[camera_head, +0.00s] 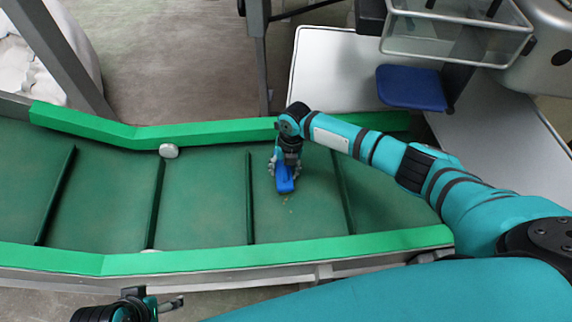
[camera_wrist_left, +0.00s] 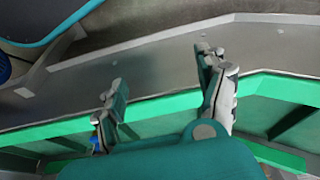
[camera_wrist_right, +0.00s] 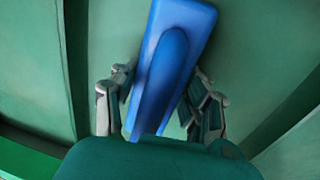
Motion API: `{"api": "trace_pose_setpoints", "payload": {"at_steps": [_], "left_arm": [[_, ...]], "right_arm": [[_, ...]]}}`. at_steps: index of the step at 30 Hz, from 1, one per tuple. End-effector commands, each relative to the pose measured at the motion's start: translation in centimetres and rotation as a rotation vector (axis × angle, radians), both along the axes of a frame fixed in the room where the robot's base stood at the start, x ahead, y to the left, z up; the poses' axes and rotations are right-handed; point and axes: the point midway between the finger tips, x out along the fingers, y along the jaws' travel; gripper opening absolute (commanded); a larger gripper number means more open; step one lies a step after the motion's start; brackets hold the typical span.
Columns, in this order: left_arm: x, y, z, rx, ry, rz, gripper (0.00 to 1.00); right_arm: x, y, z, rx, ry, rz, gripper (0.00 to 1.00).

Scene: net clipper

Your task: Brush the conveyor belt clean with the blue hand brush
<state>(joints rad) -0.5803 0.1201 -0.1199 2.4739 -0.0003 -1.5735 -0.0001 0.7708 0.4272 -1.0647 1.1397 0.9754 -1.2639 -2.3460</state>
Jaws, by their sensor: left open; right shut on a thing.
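The green conveyor belt (camera_head: 205,205) runs across the head view, with raised cross slats and bright green side rails. The blue hand brush (camera_head: 284,180) is over the belt between two slats. My right gripper (camera_head: 287,170) is shut on the brush's handle; the right wrist view shows the brush (camera_wrist_right: 172,60) between the fingers. Whether the bristles touch the belt is hidden. A few small light specks (camera_head: 285,198) lie beside the brush's near end. My left gripper (camera_head: 165,303) is open and empty outside the near rail; the left wrist view shows its spread fingers (camera_wrist_left: 165,95).
The near green rail (camera_head: 240,256) and far rail (camera_head: 215,131) edge the belt. White rollers or knobs sit at the rails (camera_head: 169,151).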

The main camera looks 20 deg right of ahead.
Motion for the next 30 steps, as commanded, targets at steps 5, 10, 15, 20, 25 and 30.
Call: {"api": "trace_pose_setpoints", "payload": {"at_steps": [5,10,15,20,25,30], "left_arm": [[0.5,-0.1,-0.7,0.0,0.009,-0.001,0.73],[1.0,-0.2,-2.2,0.0,0.016,-0.003,0.73],[1.2,-0.3,-3.7,0.0,0.025,-0.004,0.73],[1.4,-0.3,-4.9,0.001,0.031,-0.005,0.73],[1.5,-0.4,-5.6,0.0,0.034,-0.005,0.73],[1.5,-0.4,-6.5,0.001,0.041,-0.006,0.73]], "right_arm": [[-1.3,0.2,0.0,-0.001,0.005,0.002,0.14],[-1.7,0.3,0.0,-0.001,0.004,0.001,0.14],[-2.2,0.4,0.0,-0.002,0.005,0.002,0.14],[-2.6,0.5,-0.1,-0.002,0.006,0.003,0.14],[-2.8,0.5,-0.2,-0.002,0.006,0.003,0.14],[-3.2,0.6,-0.1,-0.001,0.007,0.003,0.14]]}}
